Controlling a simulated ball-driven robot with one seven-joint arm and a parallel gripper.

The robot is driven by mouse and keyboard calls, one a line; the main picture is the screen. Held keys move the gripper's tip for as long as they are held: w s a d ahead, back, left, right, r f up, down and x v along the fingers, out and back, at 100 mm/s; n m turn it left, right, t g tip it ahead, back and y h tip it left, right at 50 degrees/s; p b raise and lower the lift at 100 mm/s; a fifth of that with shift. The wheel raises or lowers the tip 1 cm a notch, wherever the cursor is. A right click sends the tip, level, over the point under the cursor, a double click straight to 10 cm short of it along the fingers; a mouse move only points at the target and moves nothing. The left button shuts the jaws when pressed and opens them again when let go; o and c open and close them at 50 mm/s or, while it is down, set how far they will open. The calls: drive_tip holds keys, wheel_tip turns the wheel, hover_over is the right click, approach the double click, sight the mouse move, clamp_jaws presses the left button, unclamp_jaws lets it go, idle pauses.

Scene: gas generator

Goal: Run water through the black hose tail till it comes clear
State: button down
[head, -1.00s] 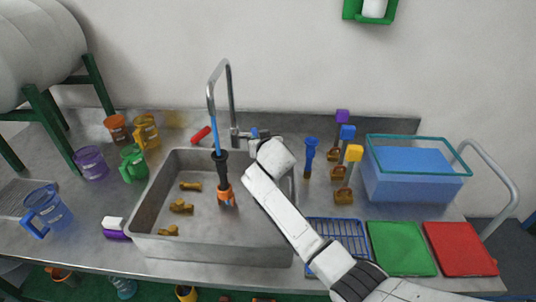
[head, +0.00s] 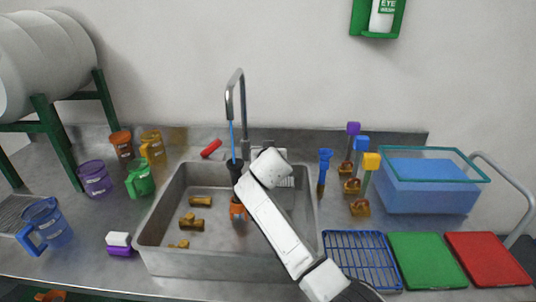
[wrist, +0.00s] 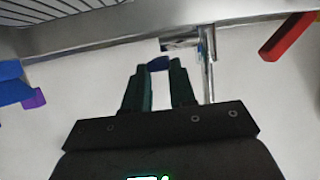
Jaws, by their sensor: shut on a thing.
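The black hose tail (head: 235,166) stands roughly upright in the steel sink (head: 165,218), with an orange part (head: 237,211) at its lower end. A thin blue stream (head: 232,138) runs from the spout of the tall tap (head: 240,95) down to its top. My arm partly covers the hose tail's right side. My gripper (wrist: 160,66) is shut on a small blue piece (wrist: 159,59), apparently the tap's lever, beside the tap's metal pipe (wrist: 208,62). In the head view my wrist hides the fingertips and the lever. The outflow's clarity is too small to tell.
Brass fittings (head: 191,221) lie in the sink. Coloured jugs (head: 95,179) stand left; a red-handled item (head: 211,147) lies behind the sink.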

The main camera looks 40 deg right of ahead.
drive_tip(key=c, duration=0.9)
unclamp_jaws()
drive_tip(key=v, duration=1)
drive_tip(key=shift+s+a+r, duration=0.15)
drive_tip(key=shift+s+a, duration=0.05)
drive_tip(key=shift+s, duration=0.15)
drive_tip(key=shift+c, duration=0.3)
